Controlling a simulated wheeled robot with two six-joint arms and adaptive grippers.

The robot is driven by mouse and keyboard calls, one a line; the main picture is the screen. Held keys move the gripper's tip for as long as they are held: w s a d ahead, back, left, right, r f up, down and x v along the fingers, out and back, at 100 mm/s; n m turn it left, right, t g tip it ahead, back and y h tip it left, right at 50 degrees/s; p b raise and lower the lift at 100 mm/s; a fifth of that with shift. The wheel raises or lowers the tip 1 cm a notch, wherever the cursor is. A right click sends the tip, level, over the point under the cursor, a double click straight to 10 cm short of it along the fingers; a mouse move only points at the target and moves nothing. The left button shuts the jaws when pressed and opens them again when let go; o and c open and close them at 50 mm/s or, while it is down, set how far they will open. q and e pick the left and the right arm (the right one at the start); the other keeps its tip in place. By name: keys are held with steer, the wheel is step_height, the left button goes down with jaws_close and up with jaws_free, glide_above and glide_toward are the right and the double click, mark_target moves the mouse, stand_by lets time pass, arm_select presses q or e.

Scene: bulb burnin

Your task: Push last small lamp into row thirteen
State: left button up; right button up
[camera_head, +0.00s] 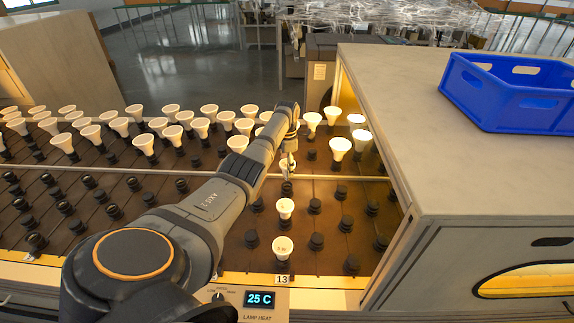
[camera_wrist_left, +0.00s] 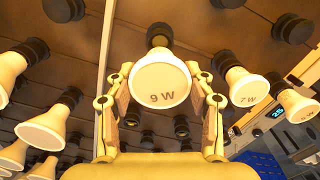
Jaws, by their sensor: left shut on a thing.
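The small white lamp (camera_wrist_left: 160,85) marked "9 W" is between the fingers of my left gripper (camera_wrist_left: 160,100), which is shut on it. In the head view, my left gripper (camera_head: 288,150) is over the far socket of the row labelled 13 (camera_head: 282,280), with the held lamp (camera_head: 287,167) partly hidden. A dark socket (camera_head: 287,188) shows just below it; I cannot tell whether the lamp is fully seated. Two lamps stand nearer in that row, a middle one (camera_head: 285,207) and a front one (camera_head: 283,247). My right gripper is not in view.
Many white lamps (camera_head: 144,143) stand on the rack to the left and beyond. Empty black sockets (camera_head: 316,241) lie right of row thirteen. A grey cabinet (camera_head: 430,130) bearing a blue crate (camera_head: 515,92) bounds the right side. A heat display (camera_head: 260,299) reads 25 C.

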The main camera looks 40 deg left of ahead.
arm_select(q)
steer(key=shift+f, duration=0.65)
steer(key=shift+r, duration=0.1)
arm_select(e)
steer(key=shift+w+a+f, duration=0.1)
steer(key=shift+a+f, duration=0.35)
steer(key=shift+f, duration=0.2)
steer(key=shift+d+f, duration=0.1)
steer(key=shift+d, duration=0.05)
arm_select(q)
steer(key=shift+f+b, duration=0.65)
steer(key=shift+f, duration=0.15)
steer(key=shift+f+b, duration=0.8)
steer(key=shift+f, duration=0.45)
steer(key=o, duration=1.2)
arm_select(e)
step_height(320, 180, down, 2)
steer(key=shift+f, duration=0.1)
arm_select(q)
steer(key=shift+o, duration=0.2)
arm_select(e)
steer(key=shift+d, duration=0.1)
